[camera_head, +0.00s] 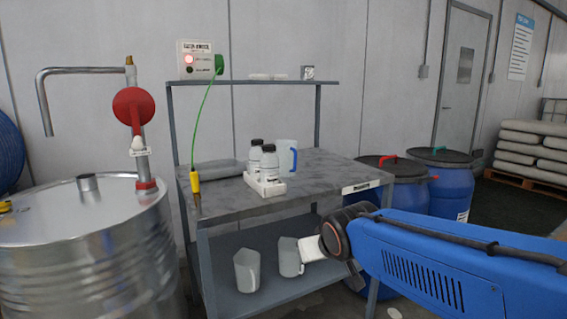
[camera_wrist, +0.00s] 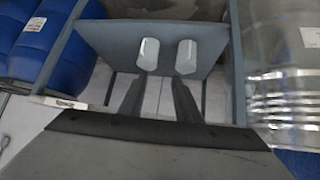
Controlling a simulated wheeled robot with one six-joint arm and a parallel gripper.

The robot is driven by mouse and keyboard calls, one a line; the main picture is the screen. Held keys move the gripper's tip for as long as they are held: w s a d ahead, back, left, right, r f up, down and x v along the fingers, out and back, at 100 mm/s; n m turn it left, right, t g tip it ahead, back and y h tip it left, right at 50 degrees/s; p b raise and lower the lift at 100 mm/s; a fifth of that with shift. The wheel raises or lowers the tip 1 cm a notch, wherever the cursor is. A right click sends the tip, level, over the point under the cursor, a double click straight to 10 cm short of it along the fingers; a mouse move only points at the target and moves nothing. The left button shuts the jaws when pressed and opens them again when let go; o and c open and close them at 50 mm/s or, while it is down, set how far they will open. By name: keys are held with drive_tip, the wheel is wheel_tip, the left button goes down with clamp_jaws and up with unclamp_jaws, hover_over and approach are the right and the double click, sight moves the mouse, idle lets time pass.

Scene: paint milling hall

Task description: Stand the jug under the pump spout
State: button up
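In the head view, a hand pump (camera_head: 134,107) with a red body stands on a steel drum (camera_head: 95,250). Its grey spout (camera_head: 46,110) bends down at the left; no jug is beneath it. Two pale grey jugs, left (camera_head: 246,270) and right (camera_head: 289,258), stand on the lower shelf. They show upside down in the wrist view, as pale shapes (camera_wrist: 148,55) and (camera_wrist: 186,57). My gripper (camera_wrist: 155,90) is open and empty, its dark fingers apart, facing the shelf.
Blue drums (camera_head: 450,188) stand right of the bench. A control box (camera_head: 195,60) shows a red light.

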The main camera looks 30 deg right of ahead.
drive_tip(key=w+d+r+t+h, duration=0.1)
drive_tip(key=w+d+r+t, duration=0.4)
drive_tip(key=w, duration=0.5)
drive_tip(key=w+d+r+t, duration=0.3)
drive_tip(key=w+d+r, duration=0.4)
drive_tip(key=w, duration=0.3)
drive_tip(key=t, duration=0.1)
approach(287, 159)
drive_tip(key=shift+w+d+r, duration=0.2)
drive_tip(key=shift+w+d, duration=0.3)
drive_tip(key=shift+w, duration=0.2)
drive_tip(key=shift+w+d+r, duration=0.2)
drive_tip(key=shift+w+d, duration=0.3)
drive_tip(key=shift+w, duration=0.15)
drive_tip(key=shift+w+d+r, duration=0.2)
drive_tip(key=shift+w+d, duration=0.3)
drive_tip(key=shift+w, duration=0.2)
clamp_jaws()
